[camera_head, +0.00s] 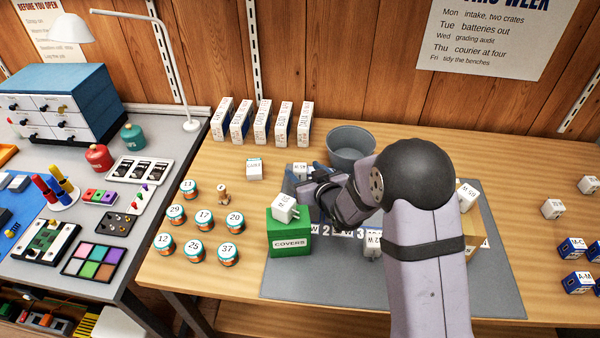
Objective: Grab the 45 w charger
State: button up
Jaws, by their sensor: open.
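White plug chargers lie about the grey mat (480,290), with printing too small to read surely. One charger (284,207) sits tilted on the green COVERS box (290,238), its prongs to the right; I cannot tell whether it is the 45 W one. Another charger (300,170) stands behind my gripper, and one (373,243) is in front, beside my arm. A further charger (467,196) shows right of my arm. My gripper (312,192) is open, just right of and behind the charger on the green box. My arm partly hides it and the middle of the mat.
A grey bowl (351,145) stands behind my arm. Several white boxes (262,122) stand in a row at the back. Numbered jars (204,221) stand left of the mat. More chargers (552,209) and blue boxes (578,282) lie at the right.

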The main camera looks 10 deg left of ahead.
aim_at(297, 164)
jog(key=shift+p+x, duration=0.9)
jog(key=shift+x, duration=2.8)
jog(key=shift+a, duration=0.15)
jog(key=shift+r, duration=0.1)
jog(key=c, duration=1.1)
